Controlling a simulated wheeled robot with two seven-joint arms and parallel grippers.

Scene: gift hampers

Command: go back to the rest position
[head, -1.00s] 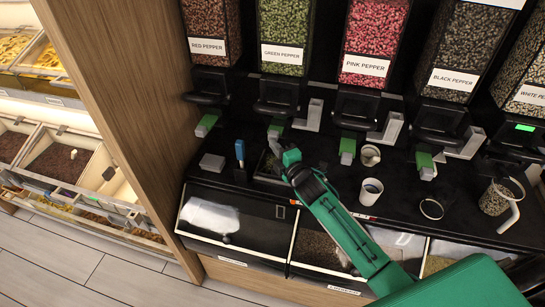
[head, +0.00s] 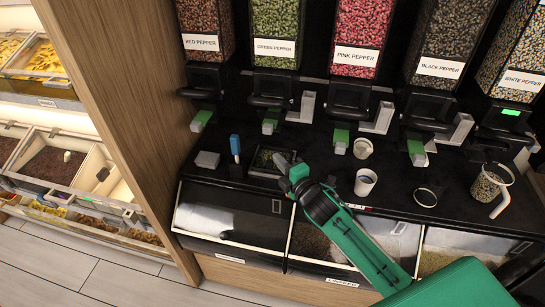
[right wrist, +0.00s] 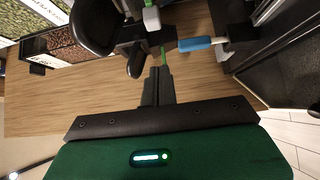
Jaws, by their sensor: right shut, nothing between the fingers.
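My right arm reaches in from the lower right of the head view. My right gripper (head: 284,160) is shut and empty, just above the black counter by a small black tray (head: 262,170) holding green bits. In the right wrist view the shut fingers (right wrist: 158,78) show as a dark narrow pair, with nothing held. A blue-handled tool (head: 235,146) stands upright left of the gripper; it also shows in the right wrist view (right wrist: 200,43). My left gripper is not in view.
Pepper dispensers line the back, including the green pepper one (head: 275,35). On the counter stand a white cup (head: 365,182), a metal ring (head: 426,197) and a jar of pepper (head: 488,188). A wooden panel (head: 125,110) stands at left.

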